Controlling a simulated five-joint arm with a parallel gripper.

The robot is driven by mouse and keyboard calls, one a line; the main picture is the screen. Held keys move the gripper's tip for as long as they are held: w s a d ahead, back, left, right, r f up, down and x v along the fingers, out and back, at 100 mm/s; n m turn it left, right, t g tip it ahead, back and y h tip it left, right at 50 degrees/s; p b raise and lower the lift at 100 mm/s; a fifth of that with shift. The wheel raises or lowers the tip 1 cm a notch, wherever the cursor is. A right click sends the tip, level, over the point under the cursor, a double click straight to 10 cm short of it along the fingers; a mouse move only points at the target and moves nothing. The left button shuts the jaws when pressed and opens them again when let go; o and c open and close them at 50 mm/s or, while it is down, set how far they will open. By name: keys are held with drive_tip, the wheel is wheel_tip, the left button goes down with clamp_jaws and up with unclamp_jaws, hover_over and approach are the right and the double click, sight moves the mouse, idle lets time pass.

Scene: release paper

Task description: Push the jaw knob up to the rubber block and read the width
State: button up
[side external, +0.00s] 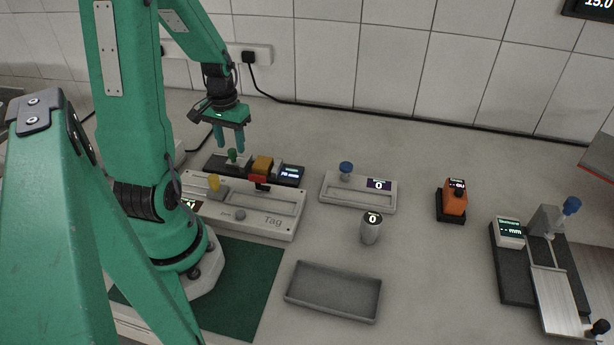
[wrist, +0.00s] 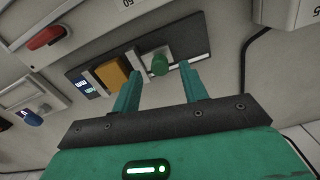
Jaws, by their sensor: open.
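The green jaw knob (side external: 232,156) stands upright on a small dark gauge with a pale jaw. It also shows in the wrist view (wrist: 160,64). The orange-yellow rubber block (side external: 262,164) sits on the same gauge, right of the knob in the side view and left of it in the wrist view (wrist: 112,74). A gap lies between knob and block. The gauge's lit display (side external: 290,174) is at its right end; its reading is too small to tell. My gripper (side external: 231,144) is open and empty, fingers pointing down just above the knob. In the wrist view the knob appears between the fingertips.
A blue-knobbed device (side external: 347,190), a small cylinder (side external: 371,230) and an empty grey tray (side external: 333,315) are to the right.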

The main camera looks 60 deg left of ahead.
drive_tip(key=shift+f, duration=1.05)
clamp_jaws()
